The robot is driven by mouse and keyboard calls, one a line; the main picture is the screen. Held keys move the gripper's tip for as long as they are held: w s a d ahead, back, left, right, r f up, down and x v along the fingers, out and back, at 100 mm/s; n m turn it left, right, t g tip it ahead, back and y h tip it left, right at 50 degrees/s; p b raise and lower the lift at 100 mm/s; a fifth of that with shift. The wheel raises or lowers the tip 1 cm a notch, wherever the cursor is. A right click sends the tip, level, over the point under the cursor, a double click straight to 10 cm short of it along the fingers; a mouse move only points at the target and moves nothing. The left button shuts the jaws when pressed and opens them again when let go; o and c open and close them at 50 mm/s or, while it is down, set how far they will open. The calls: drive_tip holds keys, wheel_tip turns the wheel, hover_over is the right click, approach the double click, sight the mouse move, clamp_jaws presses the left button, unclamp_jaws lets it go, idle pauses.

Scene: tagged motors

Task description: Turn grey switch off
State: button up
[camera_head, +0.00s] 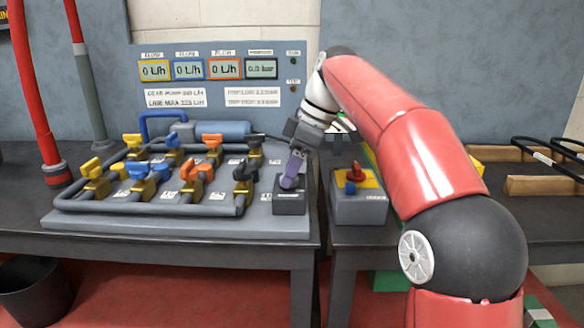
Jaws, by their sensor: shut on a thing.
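The grey switch box (290,203) stands at the right front corner of the pipe-and-valve board. My gripper (291,181) points down onto the top of this box, its fingers shut on the switch knob. The fingers and wrist cover most of the knob, so its position cannot be told. My red arm reaches in from the right.
Another grey box (358,208) with a yellow top and a red switch stands just right of my gripper. Several yellow, blue, orange and black valves sit on the pipes to the left. A panel with displays (209,69) rises behind. A black bin (36,290) stands on the floor at left.

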drive_tip(key=shift+n, duration=0.6)
drive_tip(key=o, duration=1)
drive_tip(key=shift+g, duration=0.3)
